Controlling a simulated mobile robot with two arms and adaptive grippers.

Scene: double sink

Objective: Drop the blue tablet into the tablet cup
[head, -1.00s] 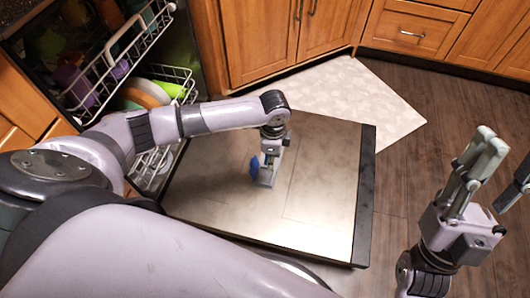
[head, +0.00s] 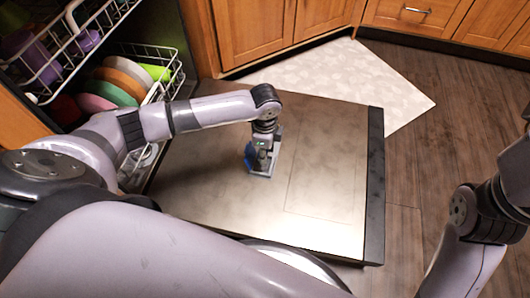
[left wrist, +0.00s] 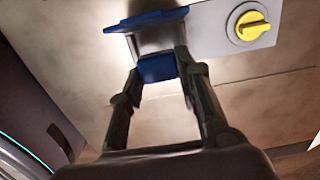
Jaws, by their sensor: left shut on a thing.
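My left gripper (head: 262,166) is over the open dishwasher door, low at the dispenser. In the left wrist view its two fingers (left wrist: 160,82) are shut on the blue tablet (left wrist: 157,67). The tablet is just in front of the grey tablet cup (left wrist: 160,38); I cannot tell whether it is partly inside. A blue flap (left wrist: 147,19) stands open along the cup's far edge. It also shows in the head view (head: 249,156), left of the gripper, which hides most of the cup there. My right gripper is out of view.
The dishwasher door (head: 325,170) lies flat. The lower rack (head: 165,88) holds several coloured plates, with the upper rack (head: 75,45) above. A yellow knob (left wrist: 250,26) sits beside the cup. A light mat (head: 345,80) and wooden cabinets (head: 265,30) are behind.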

